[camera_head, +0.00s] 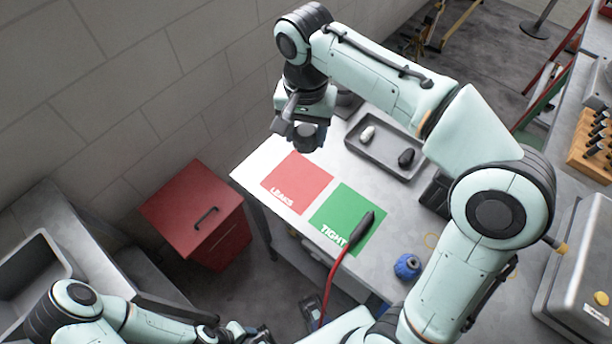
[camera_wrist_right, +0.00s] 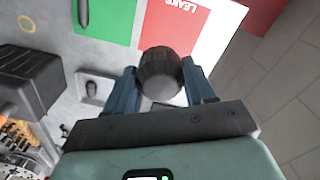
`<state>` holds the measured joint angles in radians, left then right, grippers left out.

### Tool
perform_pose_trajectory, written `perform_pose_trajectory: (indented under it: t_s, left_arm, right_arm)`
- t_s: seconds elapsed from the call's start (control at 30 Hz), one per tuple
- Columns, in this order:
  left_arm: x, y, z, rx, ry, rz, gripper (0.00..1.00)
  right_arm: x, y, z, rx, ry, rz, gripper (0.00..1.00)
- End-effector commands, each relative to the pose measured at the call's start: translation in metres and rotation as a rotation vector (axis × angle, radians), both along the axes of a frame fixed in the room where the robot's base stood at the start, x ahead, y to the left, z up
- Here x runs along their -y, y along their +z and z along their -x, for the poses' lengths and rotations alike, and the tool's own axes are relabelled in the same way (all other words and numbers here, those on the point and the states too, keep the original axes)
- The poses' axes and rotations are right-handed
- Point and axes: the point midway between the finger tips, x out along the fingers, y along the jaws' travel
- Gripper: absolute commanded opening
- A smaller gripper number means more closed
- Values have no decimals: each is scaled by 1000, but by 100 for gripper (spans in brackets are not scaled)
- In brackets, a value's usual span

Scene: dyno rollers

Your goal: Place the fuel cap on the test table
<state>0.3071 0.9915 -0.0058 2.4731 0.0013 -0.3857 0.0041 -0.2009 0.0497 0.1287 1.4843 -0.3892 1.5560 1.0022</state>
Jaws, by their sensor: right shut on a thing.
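My right gripper (camera_head: 298,132) is shut on a dark round fuel cap (camera_head: 309,139), held over the far left part of the pale test table (camera_head: 395,210). The right wrist view shows the ridged cap (camera_wrist_right: 160,72) between the two blue fingers of that gripper (camera_wrist_right: 162,85). The cap appears above the table beyond the red LEAKS field (camera_head: 297,182); its exact height is hard to tell. The green TIGHT field (camera_head: 340,222) lies beside the red one. My left gripper (camera_head: 245,332) is at the bottom edge, partly cut off, and its jaws are unclear.
A grey tray (camera_head: 378,162) holds a white and a black object. A black-handled tool with a red hose (camera_head: 340,263) lies over the green field. A blue round object (camera_head: 408,266) sits near the front edge. A red cabinet (camera_head: 197,208) stands left of the table.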

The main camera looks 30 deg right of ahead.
Motion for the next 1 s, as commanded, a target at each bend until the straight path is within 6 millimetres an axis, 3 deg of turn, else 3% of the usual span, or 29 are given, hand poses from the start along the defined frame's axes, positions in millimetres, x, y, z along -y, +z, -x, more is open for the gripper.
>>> perform_pose_trajectory:
  t_s: [0.03, 0.1, 0.4, 0.67, 0.83, 1.0]
  left_arm:
    - [0, -7, 3, -3, 0, 0, 43]
    - [0, -12, 5, -6, 0, 0, 43]
    - [0, -26, 9, -11, 1, 0, 43]
    - [0, -29, 10, -11, 0, -1, 43]
    - [0, -34, 11, -13, 0, 0, 43]
    - [0, -34, 11, -13, 0, 0, 43]
  right_arm:
    - [0, -19, 1, -6, 0, 1, 18]
    - [1, -38, 1, -7, -1, 2, 18]
    - [0, -110, 1, -5, 0, 1, 18]
    - [0, -134, 0, -2, 1, 1, 18]
    - [1, -161, 0, -3, 0, 1, 18]
    - [0, -169, 0, 0, 0, 0, 18]
